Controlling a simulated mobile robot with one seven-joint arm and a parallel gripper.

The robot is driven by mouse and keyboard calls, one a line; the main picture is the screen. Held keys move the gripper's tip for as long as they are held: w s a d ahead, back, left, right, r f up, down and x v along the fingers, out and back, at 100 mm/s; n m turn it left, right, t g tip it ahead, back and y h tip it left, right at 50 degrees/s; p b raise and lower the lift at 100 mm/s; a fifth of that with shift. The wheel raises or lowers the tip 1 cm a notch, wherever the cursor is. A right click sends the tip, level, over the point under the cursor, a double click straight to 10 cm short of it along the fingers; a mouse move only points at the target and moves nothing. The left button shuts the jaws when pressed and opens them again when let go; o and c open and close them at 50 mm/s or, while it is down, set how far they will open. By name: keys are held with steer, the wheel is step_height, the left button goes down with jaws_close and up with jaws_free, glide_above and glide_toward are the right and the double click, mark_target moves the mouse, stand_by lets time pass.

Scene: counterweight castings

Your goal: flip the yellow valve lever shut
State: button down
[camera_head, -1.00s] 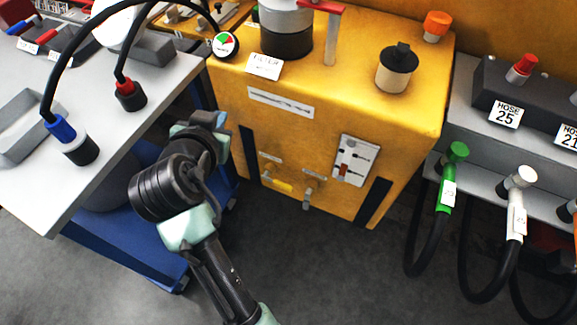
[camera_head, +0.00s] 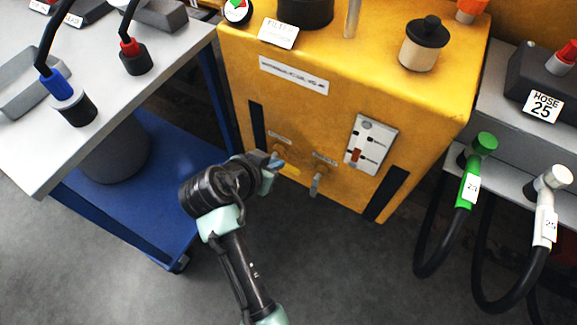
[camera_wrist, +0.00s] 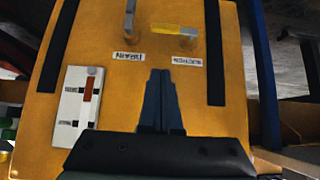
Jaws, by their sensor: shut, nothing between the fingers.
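The yellow valve lever (camera_head: 290,170) is low on the front of the yellow machine (camera_head: 330,115). In the wrist view the yellow lever (camera_wrist: 172,28) lies sideways, below a small white label in the head view. My gripper (camera_head: 279,161) is right at the front of the machine, close to the lever and partly covering its valve in the head view. In the wrist view my gripper (camera_wrist: 160,76) is shut and empty, its fingertips pointing toward the labels, apart from the lever in the picture.
A grey lever (camera_head: 316,184) hangs downward beside the yellow one. A white switch panel (camera_head: 371,145) is up and to its right. Dark vertical strips flank the levers. A blue cart (camera_head: 130,215) stands at left, hoses (camera_head: 468,185) hang at right. Floor is clear in front.

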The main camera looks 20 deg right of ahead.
steer(key=b, duration=0.2)
glide_above(288, 168)
steer(key=s, duration=0.2)
step_height(288, 168, down, 6)
steer(key=shift+w+a+f+b, duration=0.15)
steer(key=shift+f+b, duration=0.1)
steer(key=shift+f, duration=0.7)
steer(key=shift+w+a+f+b, duration=0.1)
steer(key=shift+f+b, duration=0.15)
steer(key=shift+f, duration=0.7)
steer(key=shift+f, duration=0.1)
